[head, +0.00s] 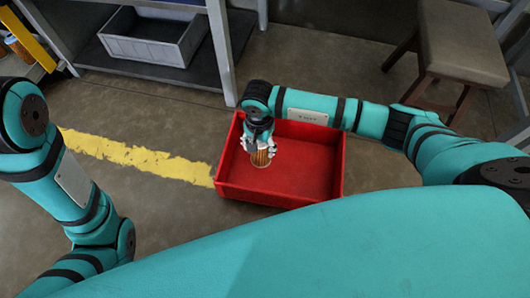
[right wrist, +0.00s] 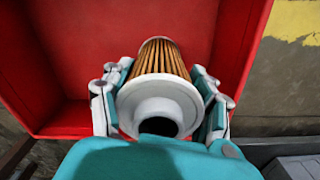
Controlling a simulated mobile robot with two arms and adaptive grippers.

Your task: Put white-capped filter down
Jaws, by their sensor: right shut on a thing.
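The white-capped filter (right wrist: 160,98) has a white ring-shaped end cap and a pleated tan body. In the right wrist view my right gripper (right wrist: 160,95) is shut on it, with a finger on each side of the cap. In the head view the filter (head: 262,158) hangs below my right gripper (head: 262,145), over the left part of the red bin (head: 305,178). I cannot tell whether its lower end touches the bin floor. The bin looks otherwise empty. My left arm shows at the left of the head view, but its gripper is out of view.
A grey metal shelf (head: 226,50) with a grey tray (head: 150,48) stands behind the bin. A stool (head: 460,45) stands at the back right. A yellow line (head: 140,157) runs along the floor at left. The bin's right side is free.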

